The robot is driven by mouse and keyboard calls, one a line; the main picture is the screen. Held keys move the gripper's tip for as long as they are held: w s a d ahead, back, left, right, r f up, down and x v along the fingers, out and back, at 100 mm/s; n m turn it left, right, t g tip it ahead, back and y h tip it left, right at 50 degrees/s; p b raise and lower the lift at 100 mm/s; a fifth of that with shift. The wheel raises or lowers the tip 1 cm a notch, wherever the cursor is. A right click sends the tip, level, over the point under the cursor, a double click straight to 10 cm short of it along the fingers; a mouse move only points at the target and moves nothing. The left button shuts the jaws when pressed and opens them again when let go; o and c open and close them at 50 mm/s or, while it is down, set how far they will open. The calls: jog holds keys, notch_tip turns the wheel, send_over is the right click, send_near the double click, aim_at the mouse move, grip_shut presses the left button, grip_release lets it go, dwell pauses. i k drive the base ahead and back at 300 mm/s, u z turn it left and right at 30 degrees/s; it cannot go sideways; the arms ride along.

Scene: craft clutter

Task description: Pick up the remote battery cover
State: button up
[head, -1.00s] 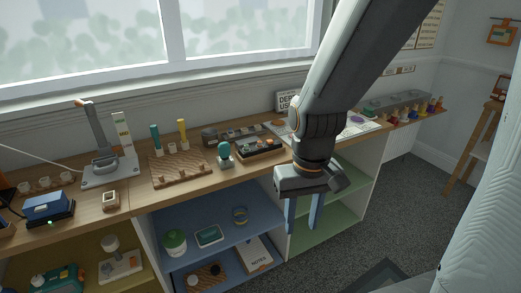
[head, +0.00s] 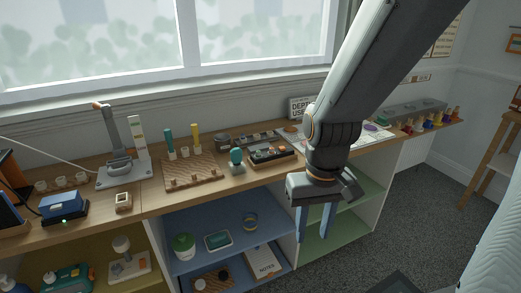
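I cannot single out the remote battery cover; no part in view is clear enough to name as it. A dark tray-like unit (head: 270,153) with small parts on it lies on the wooden counter (head: 145,206), but its details are too small to tell. My gripper (head: 313,236) points down in front of the shelves, right of the blue compartment. Its two blue fingers are apart with nothing visible between them. My arm hides part of the counter and the green compartment behind it.
The counter carries a pegboard (head: 190,173), a teal-topped stamp (head: 236,161), a blue box (head: 63,207) and a grey stand (head: 124,170). The blue shelf (head: 205,265) holds a green-lidded jar (head: 183,246), a teal tray (head: 218,240) and a notes box (head: 262,262).

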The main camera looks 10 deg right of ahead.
aim_at(251, 150)
jog(key=k, duration=0.65)
jog(key=z, duration=0.75)
jog(key=i, duration=1.95)
jog(key=u, duration=0.75)
